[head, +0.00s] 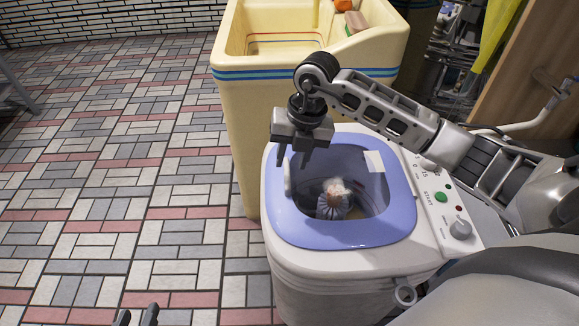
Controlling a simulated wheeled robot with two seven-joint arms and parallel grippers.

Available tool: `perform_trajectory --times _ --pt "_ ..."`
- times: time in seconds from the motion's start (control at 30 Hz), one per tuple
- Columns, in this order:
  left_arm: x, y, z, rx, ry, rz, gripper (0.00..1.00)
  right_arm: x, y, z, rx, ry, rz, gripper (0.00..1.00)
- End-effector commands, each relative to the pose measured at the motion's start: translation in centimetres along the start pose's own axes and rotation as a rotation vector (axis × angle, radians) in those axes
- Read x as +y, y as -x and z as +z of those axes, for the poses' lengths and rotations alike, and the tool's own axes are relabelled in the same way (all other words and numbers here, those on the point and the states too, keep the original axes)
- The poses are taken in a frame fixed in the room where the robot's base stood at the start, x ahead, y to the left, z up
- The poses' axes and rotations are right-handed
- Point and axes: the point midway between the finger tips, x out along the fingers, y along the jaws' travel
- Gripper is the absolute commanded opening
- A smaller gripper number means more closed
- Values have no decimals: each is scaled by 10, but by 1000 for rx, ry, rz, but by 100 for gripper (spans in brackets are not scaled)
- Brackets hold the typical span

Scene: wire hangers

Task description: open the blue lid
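The blue lid (340,237) lies on top of a small white washing machine (345,285) and looks closed. Its see-through middle shows a pale and orange-brown bundle (335,199) inside the tub. A small white handle (287,178) stands at the lid's left edge. My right gripper (293,159) points down above the lid's left edge, close to the handle. Its fingers are apart, with nothing seen between them. I cannot tell whether it touches the handle. My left gripper (136,318) shows only its fingertips at the bottom edge, apart and empty, over the floor.
A control panel (441,205) with buttons and a knob is on the machine's right side, below my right arm. A cream-coloured basin (240,120) stands behind the machine. A wooden panel (520,85) is at the right. The tiled floor (120,180) on the left is clear.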

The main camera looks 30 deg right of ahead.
Motion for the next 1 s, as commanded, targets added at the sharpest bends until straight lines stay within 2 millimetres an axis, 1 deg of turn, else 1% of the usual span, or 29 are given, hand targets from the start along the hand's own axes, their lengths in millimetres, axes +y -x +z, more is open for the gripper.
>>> perform_trajectory --times 0.03,0.2,0.33,0.57,0.6,0.67,0.7,0.9,1.0 --pt "0 0 0 2 0 0 36 0 -10 -1 4 0 -1 34" --pt "0 0 -2 8 -1 1 36 0 -27 -1 3 0 0 34" --pt "1 0 -1 7 -1 2 36 0 -32 0 1 1 0 34" --pt "1 0 0 5 -2 2 36 0 -32 0 0 1 0 34" --pt "1 0 0 5 -2 2 36 0 -32 0 0 1 0 28" --pt "1 0 1 3 -3 3 36 0 -32 0 1 1 0 12" --pt "1 0 1 3 -3 3 36 0 -32 0 1 1 0 1" --pt "1 0 2 0 -3 3 36 0 -31 0 1 2 1 0" --pt "1 1 2 -1 -2 3 36 4 -28 0 2 8 12 0"
